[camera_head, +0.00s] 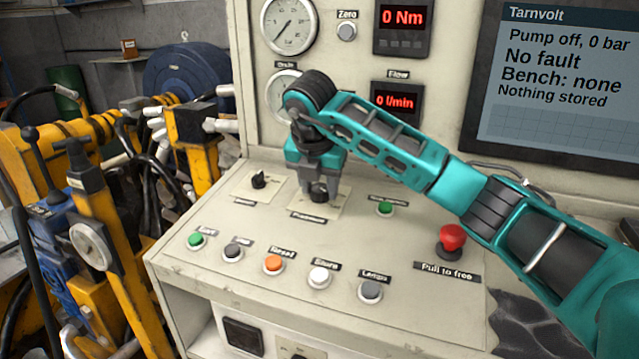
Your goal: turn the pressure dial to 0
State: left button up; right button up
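The pressure dial (318,194) is a small black knob on a pale plate on the sloping panel, with a label that seems to read "Pressure" below it. My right gripper (319,190) points down over the dial, one finger on each side of it. The fingers are apart and look slightly wider than the knob, so it seems open around it. The gripper hides part of the dial's top and scale, and I cannot read its setting. The screen (560,75) reads "Pump off, 0 bar" and "No fault". My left gripper is not in view.
Another black knob (259,180) sits left of the dial. A green button (384,208) and a red stop button (452,237) are to the right. A row of buttons, including an orange one (273,264), runs along the front. Gauges (289,24) stand behind.

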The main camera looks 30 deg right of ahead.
jog(key=c, duration=0.5)
jog(key=shift+c, duration=0.6)
jog(key=shift+n, duration=0.3)
